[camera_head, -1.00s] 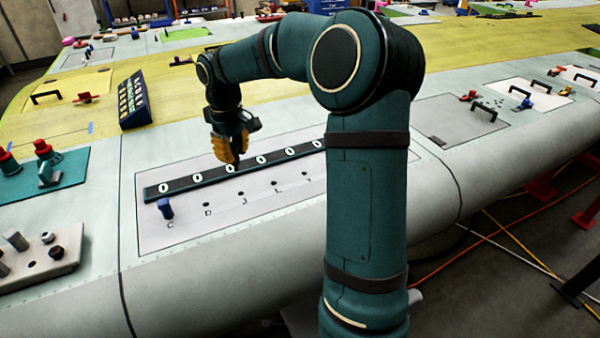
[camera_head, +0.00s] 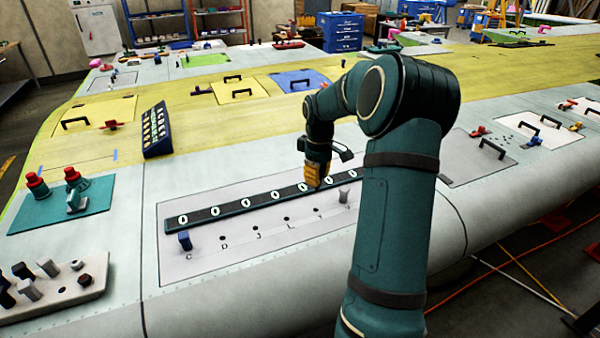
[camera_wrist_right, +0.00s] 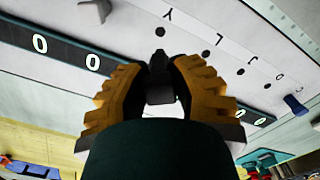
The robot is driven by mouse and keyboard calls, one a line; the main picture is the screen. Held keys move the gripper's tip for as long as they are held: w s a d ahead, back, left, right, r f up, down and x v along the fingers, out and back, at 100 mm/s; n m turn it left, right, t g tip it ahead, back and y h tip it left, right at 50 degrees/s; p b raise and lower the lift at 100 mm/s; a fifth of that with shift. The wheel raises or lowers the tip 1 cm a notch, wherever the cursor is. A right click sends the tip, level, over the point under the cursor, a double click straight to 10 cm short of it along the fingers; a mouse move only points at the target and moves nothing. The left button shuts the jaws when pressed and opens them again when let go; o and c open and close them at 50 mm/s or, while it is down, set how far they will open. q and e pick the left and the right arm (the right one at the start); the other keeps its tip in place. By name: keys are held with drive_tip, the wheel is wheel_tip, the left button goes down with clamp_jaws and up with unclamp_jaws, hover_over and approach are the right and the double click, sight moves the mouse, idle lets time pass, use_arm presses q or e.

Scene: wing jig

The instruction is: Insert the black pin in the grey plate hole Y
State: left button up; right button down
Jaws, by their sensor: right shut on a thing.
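My right gripper (camera_head: 314,182) is over the numbered dark strip, near the right part of the grey plate (camera_head: 205,266). In the right wrist view its orange fingers (camera_wrist_right: 160,88) are closed around a small black pin (camera_wrist_right: 160,66). The pin looks apart from the plate, but its height is hard to judge. The hole by letter Y (camera_wrist_right: 160,30) shows just past the pin tip in the wrist view. A blue pin (camera_head: 184,240) stands at C, and a grey pin (camera_head: 344,193) stands at the right end of the row. My left gripper is not in view.
The dark strip (camera_head: 212,213) with white ovals runs along the row's back edge. A holder (camera_head: 60,290) with several pins lies at the lower left. A teal tray (camera_head: 50,213) with red-topped parts and a dark labelled box (camera_head: 156,131) are also at the left.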

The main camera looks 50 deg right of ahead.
drive_tip(key=shift+f+b, duration=0.75)
drive_tip(key=shift+f, duration=0.4)
wheel_tip(320, 180, down, 4)
drive_tip(key=b, duration=0.3)
drive_tip(key=shift+f, duration=0.2)
drive_tip(key=shift+f+b, duration=0.8)
drive_tip(key=shift+f, duration=0.5)
drive_tip(key=c, duration=0.8)
unclamp_jaws()
drive_tip(key=shift+o, duration=0.2)
